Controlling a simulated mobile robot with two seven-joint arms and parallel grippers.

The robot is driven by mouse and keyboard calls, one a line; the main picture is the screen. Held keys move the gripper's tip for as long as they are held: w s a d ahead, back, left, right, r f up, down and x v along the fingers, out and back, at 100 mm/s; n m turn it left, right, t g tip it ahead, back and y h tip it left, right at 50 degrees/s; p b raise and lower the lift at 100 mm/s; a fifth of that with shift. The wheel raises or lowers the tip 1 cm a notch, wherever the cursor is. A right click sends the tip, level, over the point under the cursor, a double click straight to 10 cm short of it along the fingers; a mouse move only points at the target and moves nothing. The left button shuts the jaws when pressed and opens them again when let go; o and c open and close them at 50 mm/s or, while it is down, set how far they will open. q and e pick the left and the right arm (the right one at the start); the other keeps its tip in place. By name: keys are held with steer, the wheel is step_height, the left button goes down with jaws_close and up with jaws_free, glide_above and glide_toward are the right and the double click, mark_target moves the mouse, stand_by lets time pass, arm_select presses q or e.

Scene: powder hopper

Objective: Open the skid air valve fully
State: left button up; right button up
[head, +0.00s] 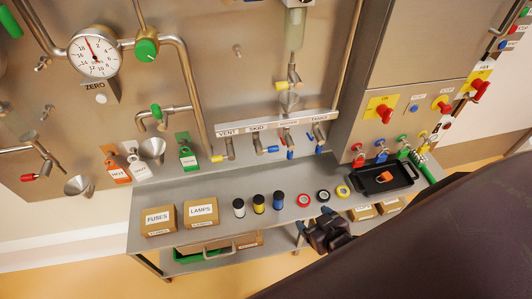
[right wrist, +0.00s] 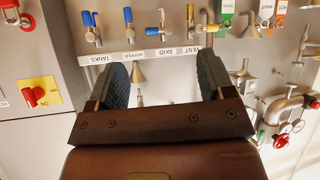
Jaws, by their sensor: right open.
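In the head view the skid air valve (head: 259,146) is a small metal valve under the SKID label on the pale label rail (head: 275,123). Its lever appears to point right, but its exact angle is hard to tell. My right gripper (head: 322,234) is dark and low in the head view, by the shelf's front edge, well apart from the valve. The right wrist view shows its two fingers (right wrist: 165,75) spread and empty, with the row of labelled valves beyond them. My left gripper is not in view.
Neighbouring valves sit close beside it: the vent valve (head: 229,149) with a yellow handle and the tanks valve (head: 319,135) with a blue one. Below, the grey shelf (head: 200,178) carries boxes, bottles, tape rolls and a black tray (head: 402,186).

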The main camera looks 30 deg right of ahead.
mark_target(276, 151)
stand_by(0.4)
